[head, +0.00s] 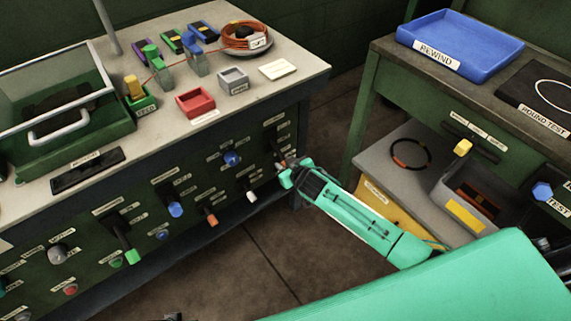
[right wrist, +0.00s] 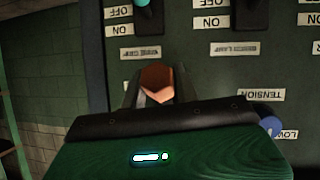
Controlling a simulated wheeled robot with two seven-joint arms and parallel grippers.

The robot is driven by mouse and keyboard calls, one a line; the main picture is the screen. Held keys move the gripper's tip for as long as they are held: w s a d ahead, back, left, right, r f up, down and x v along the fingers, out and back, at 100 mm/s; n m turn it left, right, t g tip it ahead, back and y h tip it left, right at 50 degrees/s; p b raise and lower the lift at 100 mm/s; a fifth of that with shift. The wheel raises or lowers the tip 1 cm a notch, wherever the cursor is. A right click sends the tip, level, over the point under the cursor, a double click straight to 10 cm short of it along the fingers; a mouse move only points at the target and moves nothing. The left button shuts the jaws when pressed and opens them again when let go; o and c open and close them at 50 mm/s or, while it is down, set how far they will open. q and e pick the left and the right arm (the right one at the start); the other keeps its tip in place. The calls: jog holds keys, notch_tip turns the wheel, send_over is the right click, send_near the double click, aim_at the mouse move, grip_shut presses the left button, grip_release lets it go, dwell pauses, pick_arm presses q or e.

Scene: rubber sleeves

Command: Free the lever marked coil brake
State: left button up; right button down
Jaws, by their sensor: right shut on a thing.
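My right gripper (head: 286,176) is at the right end of the green control panel, close to its face. In the right wrist view its fingers (right wrist: 157,90) are shut on an orange-brown piece (right wrist: 157,80) in front of the panel. I cannot tell whether this piece is fixed to a lever. The panel labels are too small or blurred for me to find "coil brake".
On the bench top are a red tray (head: 195,103), a grey tray (head: 233,82), an orange coil (head: 243,35) and a clear-lidded green box (head: 110,127). At the right, a cabinet carries a blue rewind tray (head: 490,40). Open floor lies between bench and cabinet.

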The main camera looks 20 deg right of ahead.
jog(key=c, duration=1.1)
grip_release()
jog(key=shift+o, duration=0.2)
jog(key=shift+s+r, duration=0.2)
jog(key=shift+s, duration=0.1)
pick_arm(q)
jog(key=shift+s+f+p, duration=0.2)
jog(key=shift+f+p, duration=0.6)
jog(key=shift+f, duration=1)
pick_arm(e)
jog(key=v, duration=1.3)
pick_arm(q)
jog(key=shift+s, duration=0.3)
pick_arm(e)
jog(key=shift+d, duration=0.15)
